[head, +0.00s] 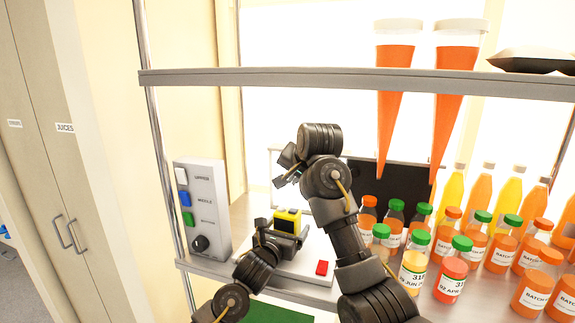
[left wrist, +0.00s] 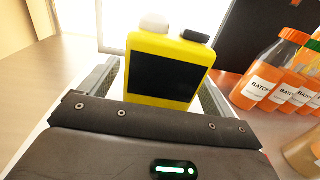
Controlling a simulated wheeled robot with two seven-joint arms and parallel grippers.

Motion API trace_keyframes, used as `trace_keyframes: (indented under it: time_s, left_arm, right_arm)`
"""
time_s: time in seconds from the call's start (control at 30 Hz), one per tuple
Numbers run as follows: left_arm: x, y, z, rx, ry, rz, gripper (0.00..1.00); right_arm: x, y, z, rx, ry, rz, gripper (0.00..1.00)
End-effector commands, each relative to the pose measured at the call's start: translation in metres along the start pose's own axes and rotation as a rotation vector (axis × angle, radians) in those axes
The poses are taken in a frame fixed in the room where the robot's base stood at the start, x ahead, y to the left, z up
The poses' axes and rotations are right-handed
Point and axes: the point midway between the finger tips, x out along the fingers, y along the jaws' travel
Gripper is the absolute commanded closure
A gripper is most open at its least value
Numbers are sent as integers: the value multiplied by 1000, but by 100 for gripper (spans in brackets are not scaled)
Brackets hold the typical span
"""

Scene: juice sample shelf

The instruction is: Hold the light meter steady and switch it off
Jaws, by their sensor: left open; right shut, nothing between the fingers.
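The light meter, a yellow box with a dark screen (head: 288,220), stands upright on a white board in the head view. In the left wrist view the light meter (left wrist: 165,72) shows a white dome and a black button on top. My left gripper (head: 280,232) is open, with its fingers on either side of the meter; whether they touch it I cannot tell. My right gripper (head: 283,172) is shut and empty, above the meter and apart from it.
A white panel with coloured switches and a black knob (head: 202,205) stands to the left. A red button (head: 322,267) is on the white board. Several juice bottles (head: 415,262) crowd the shelf on the right. A shelf bar (head: 300,77) crosses above my right arm.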

Motion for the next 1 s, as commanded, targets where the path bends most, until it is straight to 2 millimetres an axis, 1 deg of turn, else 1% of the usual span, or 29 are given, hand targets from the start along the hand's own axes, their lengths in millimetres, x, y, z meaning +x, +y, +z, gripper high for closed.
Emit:
trace_keyframes:
  time_s: [0.17, 0.4, 0.5, 0.6, 0.77, 1.0]
  left_arm:
    - [-26, 0, -1, 1, 1, -1, 11]
    - [-77, 0, -2, 0, 2, -2, 11]
    - [-94, 0, -1, -1, 2, -2, 11]
    - [-105, 1, -1, 0, 1, 0, 11]
    - [-115, 0, -1, -1, 2, -1, 11]
    - [-116, 0, -1, 0, 3, 0, 11]
  right_arm:
    - [0, 0, 0, 0, 0, 0, 100]
    - [0, 0, 0, 0, 0, 0, 100]
    - [0, 0, 0, 0, 0, 0, 100]
    - [0, 0, 0, 0, 0, 0, 100]
    - [0, 0, 0, 0, 0, 0, 100]
    - [0, 0, 0, 0, 0, 0, 100]
